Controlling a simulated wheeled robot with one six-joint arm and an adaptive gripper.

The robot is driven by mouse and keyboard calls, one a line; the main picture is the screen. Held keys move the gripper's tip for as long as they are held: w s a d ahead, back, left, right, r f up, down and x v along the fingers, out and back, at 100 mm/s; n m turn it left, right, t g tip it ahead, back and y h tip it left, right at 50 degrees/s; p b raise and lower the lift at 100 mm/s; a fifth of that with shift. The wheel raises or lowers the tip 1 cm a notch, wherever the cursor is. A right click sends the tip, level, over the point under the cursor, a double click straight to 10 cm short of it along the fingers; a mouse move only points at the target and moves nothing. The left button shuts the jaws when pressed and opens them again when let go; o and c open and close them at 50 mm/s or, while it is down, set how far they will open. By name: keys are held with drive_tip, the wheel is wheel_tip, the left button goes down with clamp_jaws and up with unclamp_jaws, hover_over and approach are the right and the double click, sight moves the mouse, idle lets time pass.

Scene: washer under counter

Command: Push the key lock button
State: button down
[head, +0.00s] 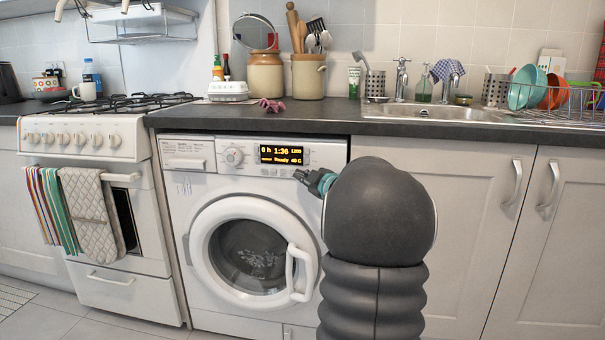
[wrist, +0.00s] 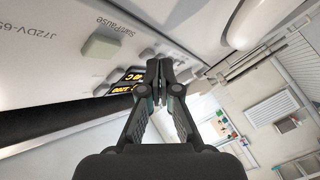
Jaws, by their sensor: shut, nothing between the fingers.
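The white washing machine (head: 190,215) stands under the counter, its door closed. Its control panel has a lit display (head: 281,154) reading "0 h 1:36" and "Ready 40 C". A row of small buttons (head: 270,171) lies below the display; their labels are too small to read, so I cannot tell which is the key lock. My gripper (head: 299,175) is shut and empty, close to the panel below the display's right end. In the wrist view, the gripper tips (wrist: 159,68) partly cover the display (wrist: 124,82). A grey button (wrist: 99,47) beside "Start/Pause" shows near them; contact cannot be told.
A round program knob (head: 234,156) is left of the display. The door handle (head: 300,272) sticks out below my gripper. The dark counter edge (head: 250,124) overhangs above the panel. The stove (head: 90,135) is on the left, cupboards (head: 465,220) on the right.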

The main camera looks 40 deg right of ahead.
drive_tip(key=shift+w+d, duration=0.1)
drive_tip(key=shift+d, duration=0.05)
idle(0.3)
drive_tip(key=shift+s+a, duration=0.4)
drive_tip(key=shift+a, duration=0.1)
drive_tip(key=shift+s+a, duration=0.1)
drive_tip(key=s+a, duration=0.2)
drive_tip(key=s+a+b, duration=0.1)
drive_tip(key=a, duration=0.1)
drive_tip(key=shift+s+a, duration=0.2)
drive_tip(key=shift+s, duration=0.15)
idle(0.3)
